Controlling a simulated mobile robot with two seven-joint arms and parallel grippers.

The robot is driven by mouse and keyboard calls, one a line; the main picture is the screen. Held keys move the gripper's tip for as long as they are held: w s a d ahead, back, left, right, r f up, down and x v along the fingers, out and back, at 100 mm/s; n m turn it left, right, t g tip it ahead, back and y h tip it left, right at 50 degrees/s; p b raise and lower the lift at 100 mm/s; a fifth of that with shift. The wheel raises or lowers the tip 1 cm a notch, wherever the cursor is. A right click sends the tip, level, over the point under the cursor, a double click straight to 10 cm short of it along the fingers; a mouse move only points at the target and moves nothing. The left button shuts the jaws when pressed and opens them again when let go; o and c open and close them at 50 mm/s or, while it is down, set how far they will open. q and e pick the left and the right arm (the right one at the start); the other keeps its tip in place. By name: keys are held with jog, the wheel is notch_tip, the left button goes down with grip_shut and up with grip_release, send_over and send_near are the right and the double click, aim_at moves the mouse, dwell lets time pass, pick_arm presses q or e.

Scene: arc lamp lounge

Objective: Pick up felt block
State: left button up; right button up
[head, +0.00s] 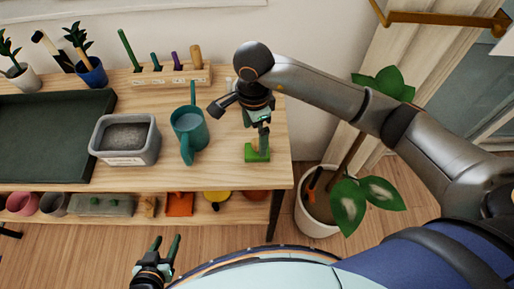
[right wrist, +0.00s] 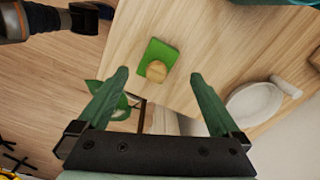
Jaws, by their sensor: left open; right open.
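The felt block (head: 257,154) is a green block near the right end of the wooden table. In the right wrist view the green block (right wrist: 156,50) has a round wooden knob facing the camera. My right gripper (head: 263,133) is above the block and points down at it. In the right wrist view its two green fingers are open, with the block between and beyond their tips and nothing held. In the head view the gripper hides part of the block. My left gripper (head: 166,244) is open and empty, low in front of the table.
A teal watering can (head: 189,130) stands left of the block, and a grey bin (head: 124,139) further left. A rack (head: 170,76) holds tools behind. A white bowl (right wrist: 253,103) lies near the right finger. A potted plant (head: 318,213) stands beyond the table's right edge.

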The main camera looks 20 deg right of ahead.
aim_at(257, 141)
jog(key=f, duration=0.4)
jog(key=shift+s+d+f+p, duration=0.25)
jog(key=shift+f+p, duration=0.1)
jog(key=shift+p, duration=0.05)
jog(key=shift+f, duration=0.5)
jog(key=c, duration=1.3)
jog(key=shift+o, duration=0.2)
jog(key=shift+r, duration=0.1)
jog(key=shift+w+r, duration=0.1)
jog(key=shift+r, duration=0.4)
jog(key=s+a+r, duration=0.3)
jog(key=r, duration=0.1)
jog(key=s+a+r+b, duration=0.1)
jog(key=s+a+r, duration=0.1)
jog(key=a+r, duration=0.2)
jog(key=s+a+r+b, duration=0.1)
jog(key=s+a+r, duration=0.2)
jog(key=a+r, duration=0.1)
jog(key=shift+s+a, duration=0.15)
jog(key=shift+s, duration=0.15)
jog(key=shift+f, duration=0.1)
